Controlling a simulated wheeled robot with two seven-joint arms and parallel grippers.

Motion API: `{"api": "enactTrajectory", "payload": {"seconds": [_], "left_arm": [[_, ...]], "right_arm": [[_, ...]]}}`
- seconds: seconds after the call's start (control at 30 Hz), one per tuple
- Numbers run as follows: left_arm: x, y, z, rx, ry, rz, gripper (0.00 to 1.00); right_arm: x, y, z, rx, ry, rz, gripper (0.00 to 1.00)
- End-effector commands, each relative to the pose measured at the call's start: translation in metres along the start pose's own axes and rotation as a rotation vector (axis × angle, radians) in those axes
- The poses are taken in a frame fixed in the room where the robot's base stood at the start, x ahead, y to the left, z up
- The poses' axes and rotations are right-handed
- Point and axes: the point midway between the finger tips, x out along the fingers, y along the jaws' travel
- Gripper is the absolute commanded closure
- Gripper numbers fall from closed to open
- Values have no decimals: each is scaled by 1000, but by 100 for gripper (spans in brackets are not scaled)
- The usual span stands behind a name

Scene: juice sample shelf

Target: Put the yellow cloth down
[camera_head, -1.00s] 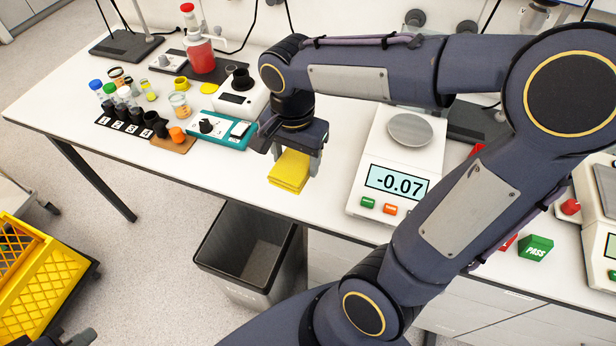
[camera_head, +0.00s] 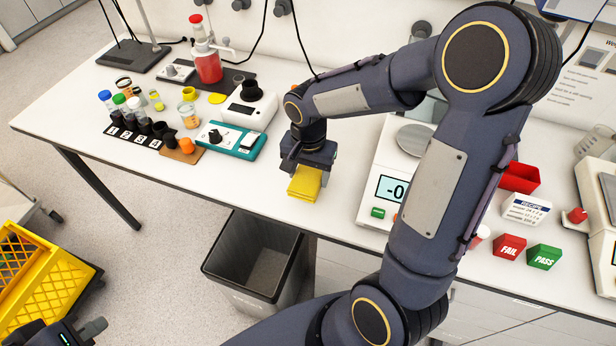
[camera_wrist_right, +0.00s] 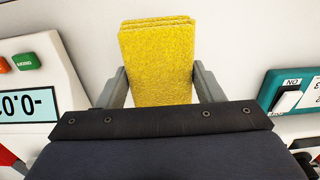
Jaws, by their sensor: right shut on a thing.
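The yellow cloth (camera_head: 304,184) is a folded, layered pad near the front edge of the white bench, between the teal device and the balance. My right gripper (camera_head: 309,172) is above it, shut on it and pointing down. In the right wrist view the cloth (camera_wrist_right: 157,62) sits between the two grey fingers (camera_wrist_right: 160,88). I cannot tell whether its underside touches the bench. My left gripper (camera_head: 80,332) is only partly in view at the bottom left corner, away from the bench; its jaw opening is unclear.
A teal device (camera_head: 232,141) stands left of the cloth, and a balance (camera_head: 378,212) stands right, partly hidden by my right arm. A dark bin (camera_head: 255,255) is below the bench edge. Bare bench (camera_head: 240,185) lies left of the cloth. A yellow crate (camera_head: 45,280) stands bottom left.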

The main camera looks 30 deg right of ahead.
Motion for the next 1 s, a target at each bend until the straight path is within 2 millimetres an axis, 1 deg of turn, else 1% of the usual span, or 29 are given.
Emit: {"api": "enactTrajectory", "payload": {"seconds": [0.17, 0.3, 0.4, 0.67, 0.8, 0.83, 0.97, 1.0], "left_arm": [[-2, 1, -1, 0, 0, 0, 100], [-3, 1, -1, 0, 0, 0, 100], [-3, 1, -2, 0, 0, 0, 100], [-3, 1, -1, 0, 0, 0, 100], [2, -1, 1, 0, 0, 0, 100], [1, 0, 0, 0, 0, 0, 100], [0, 0, 0, 0, 0, 0, 100], [0, 0, 0, 0, 0, 0, 100]], "right_arm": [[12, -4, -9, 2, -1, 2, 73], [33, -4, -9, 2, -2, 3, 73], [42, -4, -9, 1, -1, 2, 73], [43, -5, -9, 1, 1, -1, 73], [47, -5, -9, 1, 1, -1, 73], [46, -5, -9, 1, 1, -1, 37], [45, -5, -9, 1, 1, -1, 20], [45, -5, -9, 1, 1, -1, 17]]}}
